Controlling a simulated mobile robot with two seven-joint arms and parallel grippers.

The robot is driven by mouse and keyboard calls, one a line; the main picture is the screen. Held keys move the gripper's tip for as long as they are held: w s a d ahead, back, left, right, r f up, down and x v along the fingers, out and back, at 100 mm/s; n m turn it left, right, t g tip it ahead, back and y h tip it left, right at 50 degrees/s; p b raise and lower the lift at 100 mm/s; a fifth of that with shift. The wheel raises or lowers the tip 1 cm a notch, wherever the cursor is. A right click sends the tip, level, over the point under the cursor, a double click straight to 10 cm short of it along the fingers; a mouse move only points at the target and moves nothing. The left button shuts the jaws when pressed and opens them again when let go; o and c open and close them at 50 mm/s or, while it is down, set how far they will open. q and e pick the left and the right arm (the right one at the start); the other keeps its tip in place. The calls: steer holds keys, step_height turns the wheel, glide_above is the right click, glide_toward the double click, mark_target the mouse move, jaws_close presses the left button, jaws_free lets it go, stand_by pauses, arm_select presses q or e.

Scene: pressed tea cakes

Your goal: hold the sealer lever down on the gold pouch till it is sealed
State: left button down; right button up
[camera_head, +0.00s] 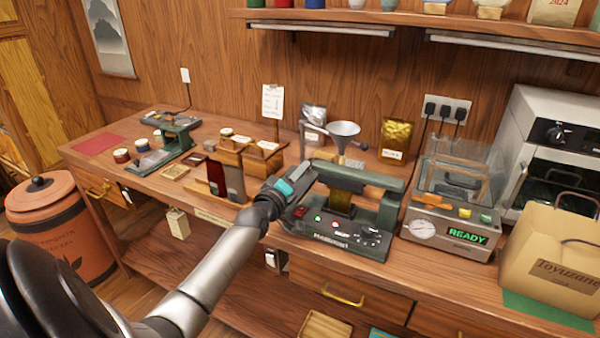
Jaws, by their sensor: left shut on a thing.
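The green heat sealer (376,212) stands on the wooden counter, with its lever arm (345,178) lying low and nearly level over the base. A gold pouch (342,203) shows partly beneath the lever; the lever hides the rest of it. My left gripper (304,177) is at the left end of the lever and is shut on it; the fingertips are hard to make out. Small red and green lights show on the sealer's front panel (345,234). My right gripper is out of view.
Another gold pouch (396,138) stands by the wall behind the sealer. A funnel (343,132) and silver pouch (313,121) stand behind too. Right of the sealer are a machine reading READY (450,232) and a paper bag (553,260). A wooden rack (246,160) stands to the left.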

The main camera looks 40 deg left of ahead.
arm_select(q)
steer(key=shift+f, duration=0.25)
steer(key=c, duration=0.7)
jaws_free()
steer(key=shift+s+d, duration=0.1)
steer(key=shift+s, duration=0.35)
steer(key=p+v, duration=0.2)
steer(key=v, duration=1.2)
steer(key=shift+s, duration=0.15)
steer(key=shift+f, duration=0.1)
